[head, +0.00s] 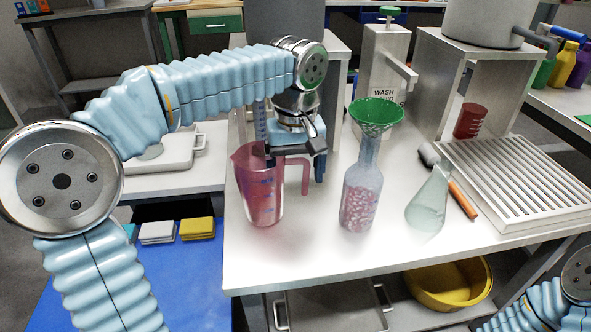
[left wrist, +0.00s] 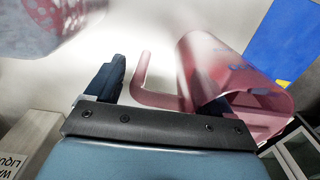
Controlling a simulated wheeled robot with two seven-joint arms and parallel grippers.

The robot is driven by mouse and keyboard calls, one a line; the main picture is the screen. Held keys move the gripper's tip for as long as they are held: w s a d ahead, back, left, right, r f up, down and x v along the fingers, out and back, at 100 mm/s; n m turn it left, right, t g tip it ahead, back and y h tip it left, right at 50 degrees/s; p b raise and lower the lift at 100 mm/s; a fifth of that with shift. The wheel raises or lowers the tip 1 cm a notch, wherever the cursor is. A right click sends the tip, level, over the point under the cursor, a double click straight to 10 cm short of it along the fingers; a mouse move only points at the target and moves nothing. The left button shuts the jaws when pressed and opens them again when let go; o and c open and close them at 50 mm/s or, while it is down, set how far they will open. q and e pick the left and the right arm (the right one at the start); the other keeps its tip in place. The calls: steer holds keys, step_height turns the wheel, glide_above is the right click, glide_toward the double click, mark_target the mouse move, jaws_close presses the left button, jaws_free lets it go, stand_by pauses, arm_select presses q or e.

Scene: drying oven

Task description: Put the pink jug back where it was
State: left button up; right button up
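The pink jug (head: 262,195), translucent with blue markings, stands upright on the white table, left of the bottle. Its handle (head: 305,175) points right. My left gripper (head: 294,160) is over the jug's rim and handle with its fingers apart. In the left wrist view, the jug (left wrist: 215,65) is at the right and its handle (left wrist: 145,85) lies between the fingers (left wrist: 160,88). My right gripper is out of view.
A bottle of pink beads with a green funnel (head: 376,112) stands close right of the jug. A conical flask (head: 430,200), an orange-handled tool (head: 462,200), a slatted rack (head: 520,180) and a red cup (head: 470,121) are farther right. The table's front strip is clear.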

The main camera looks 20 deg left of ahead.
arm_select(q)
steer(key=shift+r, duration=0.3)
step_height(320, 180, up, 12)
steer(key=shift+f+p, duration=0.1)
steer(key=shift+p, duration=0.85)
